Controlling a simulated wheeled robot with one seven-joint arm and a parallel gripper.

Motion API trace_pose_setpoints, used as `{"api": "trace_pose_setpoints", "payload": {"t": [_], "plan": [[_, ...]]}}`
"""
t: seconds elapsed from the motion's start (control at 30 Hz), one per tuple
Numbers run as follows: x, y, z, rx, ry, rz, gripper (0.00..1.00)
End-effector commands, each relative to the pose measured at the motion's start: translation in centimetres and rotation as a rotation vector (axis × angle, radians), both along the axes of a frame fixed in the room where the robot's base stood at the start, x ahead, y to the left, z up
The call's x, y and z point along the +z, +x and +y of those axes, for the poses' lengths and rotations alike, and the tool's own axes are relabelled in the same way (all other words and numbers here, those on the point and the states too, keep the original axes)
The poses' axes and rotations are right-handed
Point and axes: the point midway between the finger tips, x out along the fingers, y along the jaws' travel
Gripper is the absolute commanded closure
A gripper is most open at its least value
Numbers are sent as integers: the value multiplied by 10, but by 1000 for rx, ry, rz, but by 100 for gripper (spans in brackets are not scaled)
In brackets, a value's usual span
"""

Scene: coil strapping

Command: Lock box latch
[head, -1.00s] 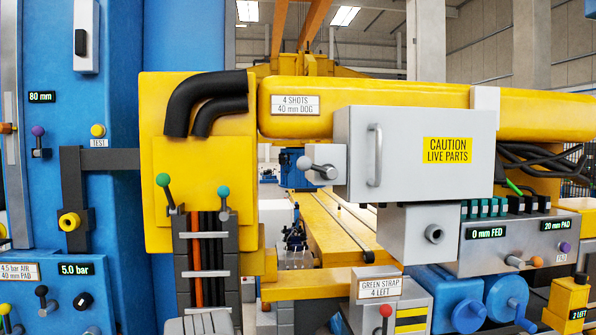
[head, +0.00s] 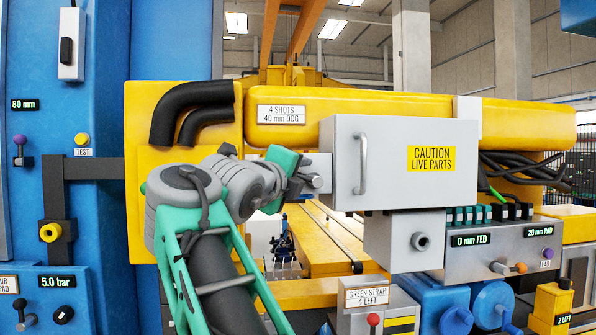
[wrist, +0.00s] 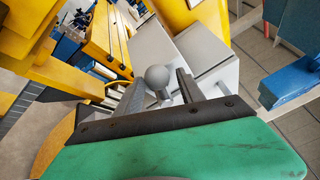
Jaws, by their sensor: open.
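The grey lock box (head: 400,190) carries a yellow "CAUTION LIVE PARTS" label and a vertical handle (head: 363,164). Its latch is a grey ball knob (head: 313,180) on a plate at the box's left edge, partly covered by my gripper (head: 302,176) in the head view. In the wrist view the ball knob (wrist: 157,76) lies between the two dark fingers of my gripper (wrist: 160,90), which are spread apart. I see a gap on each side of the ball; contact is not visible. The box door looks closed.
A yellow beam (head: 350,112) runs just above the box, and a yellow panel with black hoses (head: 185,108) stands left of it. A grey block (head: 405,240) hangs below the box. Cables (head: 520,165) and a control panel are to the right.

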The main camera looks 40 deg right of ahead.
Motion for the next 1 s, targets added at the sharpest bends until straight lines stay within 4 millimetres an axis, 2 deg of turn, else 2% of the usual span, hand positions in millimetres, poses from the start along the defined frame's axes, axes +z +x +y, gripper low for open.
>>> {"api": "trace_pose_setpoints", "payload": {"t": [0.27,0.8,1.0], "plan": [[-1,1,-2,1,0,1,55],[-1,1,-2,1,0,1,99],[-1,1,-2,2,0,2,100]]}}
